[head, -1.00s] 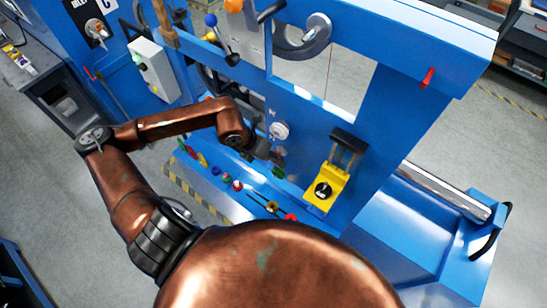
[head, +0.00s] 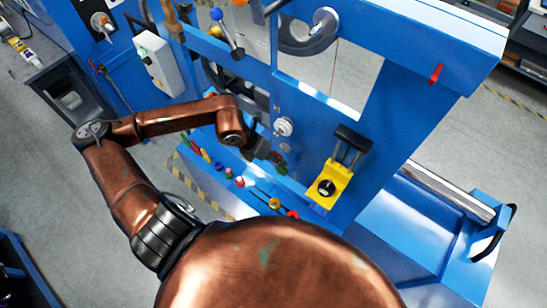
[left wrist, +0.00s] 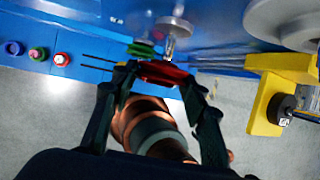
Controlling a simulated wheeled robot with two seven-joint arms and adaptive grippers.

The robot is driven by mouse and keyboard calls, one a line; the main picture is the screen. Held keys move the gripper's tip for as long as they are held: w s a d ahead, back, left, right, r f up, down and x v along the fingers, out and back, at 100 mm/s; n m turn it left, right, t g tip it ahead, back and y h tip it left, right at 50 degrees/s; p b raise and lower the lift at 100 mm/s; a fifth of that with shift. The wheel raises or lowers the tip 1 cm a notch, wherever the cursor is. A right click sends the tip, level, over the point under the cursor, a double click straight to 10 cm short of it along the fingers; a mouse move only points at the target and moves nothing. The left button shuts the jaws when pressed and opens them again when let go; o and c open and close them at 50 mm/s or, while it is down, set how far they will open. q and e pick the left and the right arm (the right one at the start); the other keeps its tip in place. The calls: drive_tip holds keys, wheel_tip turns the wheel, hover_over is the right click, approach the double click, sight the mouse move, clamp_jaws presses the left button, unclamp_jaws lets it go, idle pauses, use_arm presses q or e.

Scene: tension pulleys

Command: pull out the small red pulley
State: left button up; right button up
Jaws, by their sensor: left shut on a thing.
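The small red pulley (left wrist: 165,73) is in the left wrist view, between the two dark fingers of my left gripper (left wrist: 163,80). The fingers are shut on it from both sides. It sits at the edge of the blue machine, close to a small metal shaft (left wrist: 172,45). A green pulley (left wrist: 142,50) is just beside it. I cannot tell whether the red pulley is still on a shaft. In the head view my left gripper (head: 273,157) is at the lower part of the blue machine, small and partly hidden by the wrist. My right gripper is not in view.
Coloured buttons (head: 239,181) line the machine's lower ledge. A yellow bracket with a black knob (head: 327,187) stands to the right of the gripper, and a round silver dial (head: 284,127) is above it. Grey floor (left wrist: 60,125) is open in front of the ledge.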

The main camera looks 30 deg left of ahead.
use_arm(q)
drive_tip(key=shift+s, duration=0.15)
drive_tip(key=shift+s+a, duration=0.1)
drive_tip(key=shift+s, duration=0.85)
drive_tip(key=shift+s+a, duration=0.15)
drive_tip(key=shift+s, duration=1.85)
